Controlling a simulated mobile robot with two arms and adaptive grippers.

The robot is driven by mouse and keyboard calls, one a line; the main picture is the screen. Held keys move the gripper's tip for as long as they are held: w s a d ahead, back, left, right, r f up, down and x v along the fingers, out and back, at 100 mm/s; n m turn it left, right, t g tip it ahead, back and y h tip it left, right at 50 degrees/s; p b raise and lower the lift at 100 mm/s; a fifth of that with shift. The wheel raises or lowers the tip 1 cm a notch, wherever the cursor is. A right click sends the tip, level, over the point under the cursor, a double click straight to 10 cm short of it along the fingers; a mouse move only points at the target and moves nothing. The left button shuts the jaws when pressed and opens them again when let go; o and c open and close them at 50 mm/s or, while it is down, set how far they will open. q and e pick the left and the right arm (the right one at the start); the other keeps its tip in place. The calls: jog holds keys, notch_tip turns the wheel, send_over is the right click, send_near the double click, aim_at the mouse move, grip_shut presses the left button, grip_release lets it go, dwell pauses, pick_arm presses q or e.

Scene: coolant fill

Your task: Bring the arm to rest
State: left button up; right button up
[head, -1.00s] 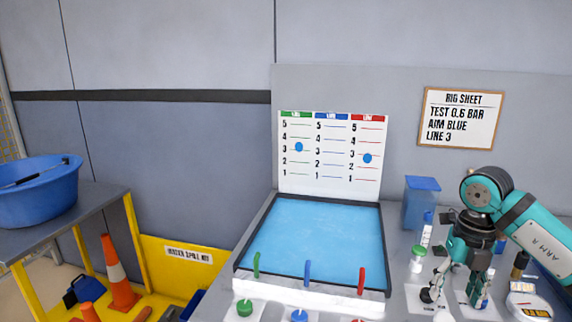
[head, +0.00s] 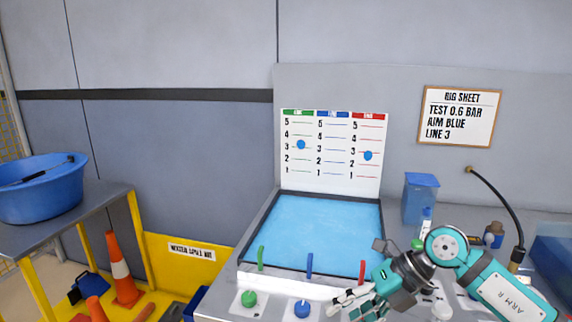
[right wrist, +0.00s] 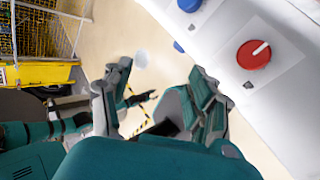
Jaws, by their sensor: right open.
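My right arm comes in from the right in the head view. Its gripper (head: 345,302) is over the front right edge of the bench, close to the front of the blue basin (head: 312,232). The right wrist view shows the gripper (right wrist: 160,75) with its fingers apart and nothing between them. It is beside the bench front, with floor behind it. The red knob (right wrist: 254,54) and the blue knob (right wrist: 190,4) are to the right of the fingers there. The gripper and forearm hide the red knob in the head view. My left gripper is not made out.
A green knob (head: 249,298) and a blue knob stand before the basin, with green, blue and red levers behind. A blue container (head: 420,198), bottles and a black hose (head: 500,200) are at the right. A cone (head: 121,270) and table (head: 100,215) are left.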

jog(key=s+a+r+m+t+y, duration=0.3)
jog(key=a+r+m+t+y, duration=0.2)
jog(key=a+r+y, duration=0.6)
jog(key=w+d+f+m+t+h, duration=0.2)
jog(key=d+m+t+h, duration=0.45)
jog(key=m, duration=0.35)
jog(key=w+d+f+m+t+h, duration=0.25)
jog(key=d+m+t+h, duration=0.3)
jog(key=m+t, duration=0.4)
jog(key=s+d+f+m+g+h, duration=0.2)
jog(key=d+f+m+g+h, duration=0.3)
jog(key=f+m+h, duration=0.4)
jog(key=s+d+f+m+g+y, duration=0.1)
jog(key=s+f+g, duration=0.6)
jog(key=s+f, duration=0.4)
jog(key=s+d+f+m+g+y, duration=0.1)
jog(key=s+d+f+g, duration=0.1)
jog(key=s+f+g, duration=0.65)
jog(key=s+f, duration=0.4)
jog(key=f, duration=1)
jog(key=s+f, duration=0.4)
jog(key=f, duration=1.1)
jog(key=s+d+f, duration=0.2)
jog(key=s+f, duration=1.2)
jog(key=s, duration=0.1)
jog(key=shift+s+d+h, duration=0.2)
jog(key=shift+d+h, duration=0.1)
